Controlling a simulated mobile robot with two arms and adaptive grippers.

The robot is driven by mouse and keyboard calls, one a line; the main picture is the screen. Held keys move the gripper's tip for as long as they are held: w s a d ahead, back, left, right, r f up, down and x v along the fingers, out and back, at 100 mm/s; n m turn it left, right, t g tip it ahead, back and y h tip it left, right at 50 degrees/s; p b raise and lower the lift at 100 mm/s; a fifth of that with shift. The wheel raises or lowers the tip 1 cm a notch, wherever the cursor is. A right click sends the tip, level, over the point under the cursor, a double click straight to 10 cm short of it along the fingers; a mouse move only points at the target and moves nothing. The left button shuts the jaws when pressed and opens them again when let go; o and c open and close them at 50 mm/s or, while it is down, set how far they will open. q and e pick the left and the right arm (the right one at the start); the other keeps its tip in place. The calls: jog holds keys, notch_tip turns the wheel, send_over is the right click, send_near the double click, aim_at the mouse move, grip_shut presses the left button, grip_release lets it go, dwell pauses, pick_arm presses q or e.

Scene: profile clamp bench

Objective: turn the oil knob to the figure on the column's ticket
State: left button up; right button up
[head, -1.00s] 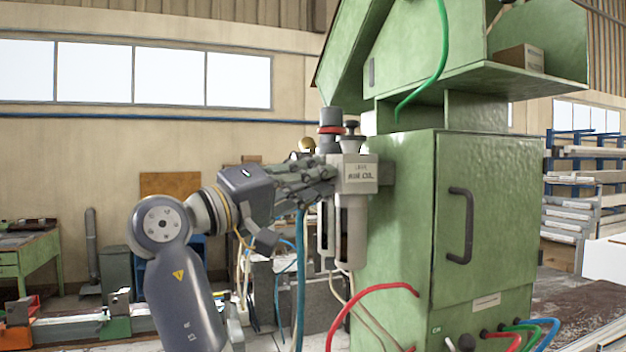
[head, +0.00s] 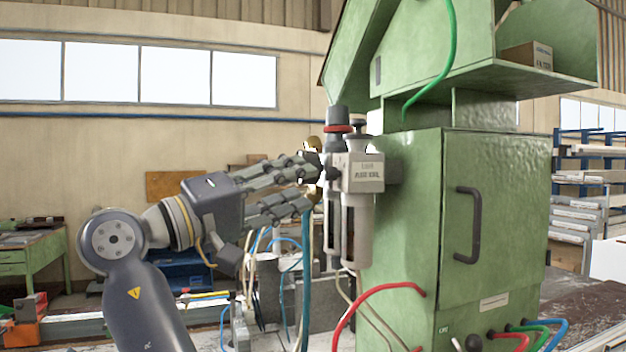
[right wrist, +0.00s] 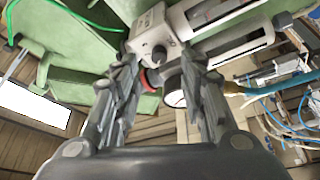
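The grey air-and-oil unit (head: 364,172) is mounted on the left side of the green column (head: 401,240). A dark knob with a red ring (head: 337,118) and a smaller black knob (head: 357,127) stand on its top. I cannot tell for sure which is the oil knob. My right gripper (head: 313,181) is open and empty just left of the unit, its fingers spread one above the other. In the right wrist view the fingers (right wrist: 160,62) flank the unit's block, red ring and a round gauge (right wrist: 175,99). A small pale ticket (head: 494,302) on the column is unreadable. My left gripper is not in view.
A green hose (head: 447,60) hangs above the unit. A red hose (head: 375,291) and a blue-green hose (head: 305,270) run below and beside it. A shelf with a small box (head: 528,56) juts out above the cabinet door.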

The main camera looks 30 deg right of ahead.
jog(key=v, duration=0.6)
jog(key=shift+a, duration=0.4)
